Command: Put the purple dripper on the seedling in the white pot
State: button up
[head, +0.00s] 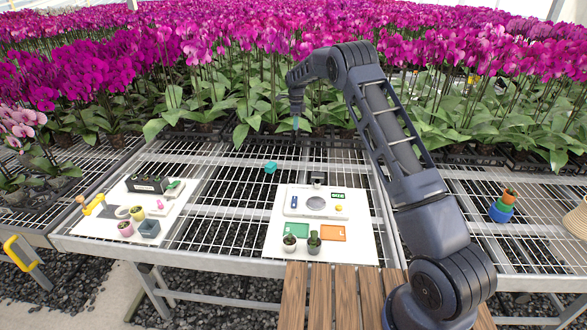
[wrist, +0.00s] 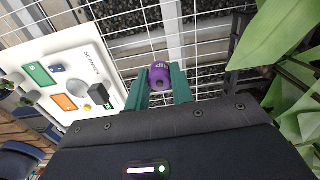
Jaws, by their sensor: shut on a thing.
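My gripper (head: 296,122) is raised above the far part of the mesh bench, near the orchid leaves. In the head view the dripper is too small to make out. The white pot (head: 289,247) with a small dark seedling stands at the front left of the right-hand white board (head: 272,238). A grey pot (head: 314,247) with a taller green plant stands close to its right. My gripper is well behind and above both pots.
The left board (head: 115,226) holds a black box and several small pots.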

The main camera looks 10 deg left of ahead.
jog(key=s+a+r+n, duration=0.1)
jog(key=s+a+r, duration=0.1)
jog(key=s, duration=0.3)
jog(key=s+a+r+n, duration=0.1)
jog(key=s+a, duration=0.1)
jog(key=s, duration=0.3)
jog(key=r+n, duration=0.1)
jog(key=n, duration=0.7)
send_over(290, 242)
notch_tip(290, 242, down, 20)
jog(key=shift+r, duration=0.15)
jog(key=o, duration=1)
jog(key=shift+c, duration=0.2)
